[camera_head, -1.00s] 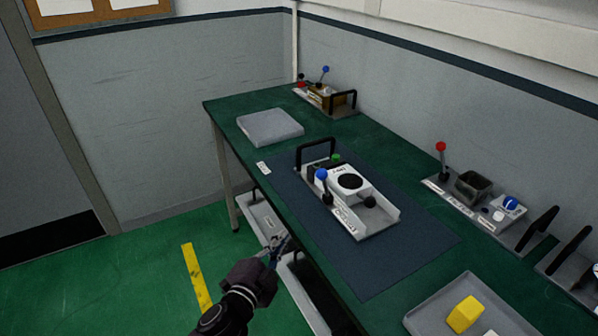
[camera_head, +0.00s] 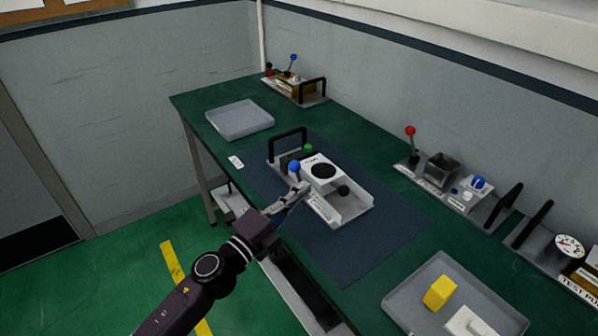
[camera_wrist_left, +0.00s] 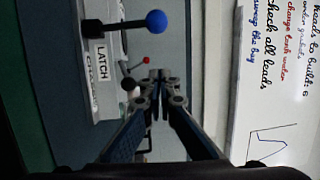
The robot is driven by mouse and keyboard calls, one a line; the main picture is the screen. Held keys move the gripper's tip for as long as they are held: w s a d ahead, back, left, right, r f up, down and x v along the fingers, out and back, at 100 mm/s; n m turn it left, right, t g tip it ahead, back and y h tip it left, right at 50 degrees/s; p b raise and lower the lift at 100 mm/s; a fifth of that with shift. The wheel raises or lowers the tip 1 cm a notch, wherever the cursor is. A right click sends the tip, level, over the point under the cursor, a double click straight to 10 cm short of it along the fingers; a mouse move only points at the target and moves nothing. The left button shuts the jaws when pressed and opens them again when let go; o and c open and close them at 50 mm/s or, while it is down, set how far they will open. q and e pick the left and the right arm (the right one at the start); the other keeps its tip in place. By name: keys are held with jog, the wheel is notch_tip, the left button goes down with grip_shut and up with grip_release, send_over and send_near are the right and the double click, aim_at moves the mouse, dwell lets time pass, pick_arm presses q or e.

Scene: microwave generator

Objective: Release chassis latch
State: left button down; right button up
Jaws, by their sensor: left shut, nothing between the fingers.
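The chassis (camera_head: 345,207) is a light grey tray with a black carrying handle, on the dark blue mat (camera_head: 350,250). A lever with a blue ball knob (camera_head: 294,166) stands on its near left side. In the left wrist view the blue knob (camera_wrist_left: 156,21) sits beside a label reading LATCH (camera_wrist_left: 102,64). My left gripper (camera_head: 303,188) is shut and empty, close to the lever just below the blue knob in the head view; contact cannot be told. In the left wrist view its closed fingertips (camera_wrist_left: 160,76) point below and right of the knob. My right gripper is out of view.
A grey tray (camera_head: 212,113) lies at the far left of the green bench. Another tray (camera_head: 398,299) with a yellow block (camera_head: 439,292) is near right. Fixtures with a red-knob lever (camera_head: 410,131) and a gauge (camera_head: 568,247) line the wall side.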

aim_at(297, 175)
pick_arm(q)
jog(key=shift+w+r+p, duration=0.15)
jog(key=shift+w+p, duration=0.2)
jog(key=shift+w, duration=2.6)
jog(key=a+b, duration=0.1)
jog(key=b, duration=0.2)
jog(key=s+f+t+b, duration=0.1)
jog(key=b, duration=0.2)
jog(key=shift+s+a+n+h, duration=0.1)
jog(key=shift+a+n+h, duration=0.2)
jog(key=shift+a, duration=0.1)
jog(key=shift+d+r, duration=0.1)
jog(key=shift+d, duration=0.05)
